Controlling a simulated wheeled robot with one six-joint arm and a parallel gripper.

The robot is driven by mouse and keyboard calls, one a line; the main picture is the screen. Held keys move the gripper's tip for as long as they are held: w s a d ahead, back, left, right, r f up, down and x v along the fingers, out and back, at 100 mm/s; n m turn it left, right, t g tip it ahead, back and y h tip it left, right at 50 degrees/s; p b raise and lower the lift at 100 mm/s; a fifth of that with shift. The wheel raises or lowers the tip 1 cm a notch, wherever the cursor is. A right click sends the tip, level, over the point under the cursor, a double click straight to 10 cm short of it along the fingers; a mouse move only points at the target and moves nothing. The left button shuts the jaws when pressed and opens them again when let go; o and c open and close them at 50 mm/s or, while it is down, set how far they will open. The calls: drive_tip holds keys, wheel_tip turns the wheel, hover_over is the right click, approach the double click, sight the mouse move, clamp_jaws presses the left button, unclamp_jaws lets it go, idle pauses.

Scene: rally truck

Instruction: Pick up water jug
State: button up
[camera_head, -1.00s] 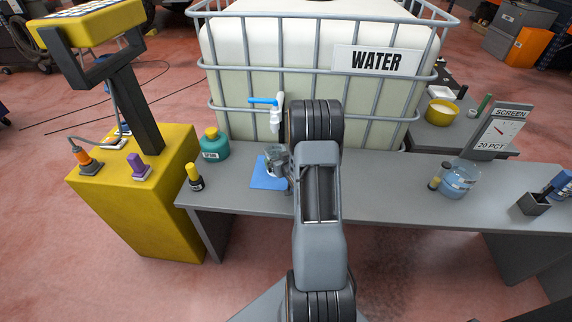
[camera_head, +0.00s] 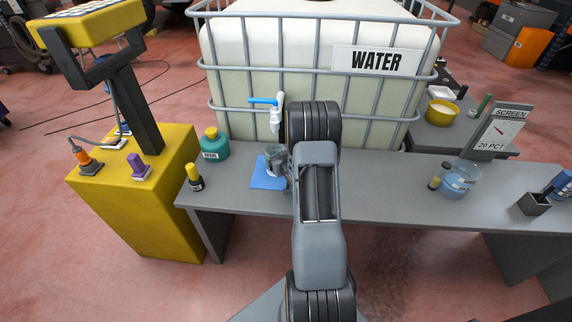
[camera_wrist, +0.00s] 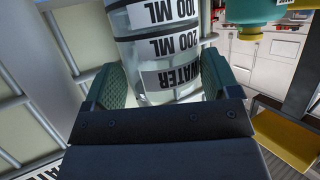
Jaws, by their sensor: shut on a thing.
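The water jug (camera_wrist: 160,45) is a clear vessel with labels reading WATER, 200 ML and 100 ML, upside down in the wrist view. My gripper (camera_wrist: 160,85) is shut on it, with a green-padded finger on each side. In the head view the jug (camera_head: 275,158) shows partly beside my arm, over the blue mat (camera_head: 268,179) on the grey bench (camera_head: 385,187). My arm hides the gripper and part of the jug there. I cannot tell whether the jug touches the mat.
The blue tap (camera_head: 265,101) of the caged water tank (camera_head: 300,60) is above and behind the jug. A green bottle (camera_head: 214,146) stands to the left, and a yellow-capped bottle (camera_head: 194,177) is at the bench's left end. A clear blue-tinted container (camera_head: 459,180) stands to the right.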

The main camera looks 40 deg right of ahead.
drive_tip(key=c, duration=0.3)
drive_tip(key=shift+r, duration=0.15)
